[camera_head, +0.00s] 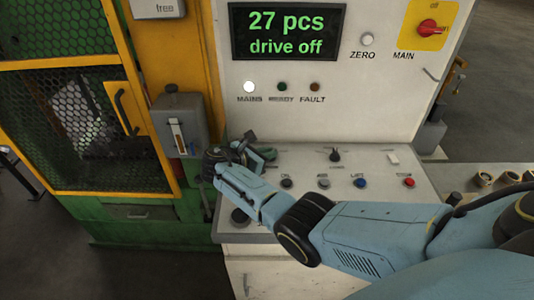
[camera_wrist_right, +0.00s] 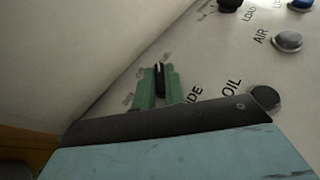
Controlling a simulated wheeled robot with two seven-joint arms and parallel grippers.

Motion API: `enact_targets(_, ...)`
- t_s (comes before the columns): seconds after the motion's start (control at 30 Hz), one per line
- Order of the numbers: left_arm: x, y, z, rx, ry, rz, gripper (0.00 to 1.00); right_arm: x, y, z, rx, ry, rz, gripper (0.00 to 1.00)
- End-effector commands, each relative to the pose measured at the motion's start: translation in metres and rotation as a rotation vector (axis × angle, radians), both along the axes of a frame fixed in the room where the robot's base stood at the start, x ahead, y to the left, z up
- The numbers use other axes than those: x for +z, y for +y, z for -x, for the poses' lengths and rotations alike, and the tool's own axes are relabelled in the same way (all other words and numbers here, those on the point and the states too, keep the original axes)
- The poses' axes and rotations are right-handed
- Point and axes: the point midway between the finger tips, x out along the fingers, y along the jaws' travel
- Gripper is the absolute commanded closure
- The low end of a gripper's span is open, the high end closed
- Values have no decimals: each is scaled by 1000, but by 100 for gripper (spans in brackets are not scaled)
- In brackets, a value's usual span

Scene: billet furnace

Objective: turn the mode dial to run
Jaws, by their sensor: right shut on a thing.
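The mode dial (camera_wrist_right: 159,78) is a small black knob on the sloping pale control desk (camera_head: 330,215). My right gripper (camera_wrist_right: 158,88) has its green fingers on either side of the knob and is shut on it. Part of the word MODE shows beside it in the right wrist view. The small position labels around the dial are too blurred to read, so I cannot tell its setting. In the head view my right gripper (camera_head: 262,153) is at the desk's left end and hides the dial. My left gripper is not in view.
The display (camera_head: 287,32) reads "27 pcs, drive off". The MAINS lamp (camera_head: 249,87) is lit white. Several buttons lie near the dial, including blue (camera_head: 360,183) and red (camera_head: 409,183) ones. A red main switch (camera_head: 429,27) is upper right; a yellow-framed mesh guard (camera_head: 80,120) stands left.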

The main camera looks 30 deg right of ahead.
Motion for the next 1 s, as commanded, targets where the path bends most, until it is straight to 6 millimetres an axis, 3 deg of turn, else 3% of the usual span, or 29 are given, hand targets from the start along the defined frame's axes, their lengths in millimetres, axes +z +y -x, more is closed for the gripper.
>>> enact_targets(0.03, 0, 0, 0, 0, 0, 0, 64, -1, 0, 1, -2, 1, -2, 100)
enact_targets(0.07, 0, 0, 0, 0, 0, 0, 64, -1, 0, 0, -2, 1, -2, 86)
enact_targets(0.2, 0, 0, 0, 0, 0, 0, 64, 0, 0, 0, -1, 1, -2, 67)
enact_targets(0.47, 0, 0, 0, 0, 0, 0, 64, 0, 0, 0, 0, 0, -1, 66)
enact_targets(0.63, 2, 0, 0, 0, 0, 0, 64, 4, 10, 2, 2, 0, -1, 66)
enact_targets(1.0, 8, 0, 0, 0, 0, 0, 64, 34, 82, 18, 3, 0, -3, 66)
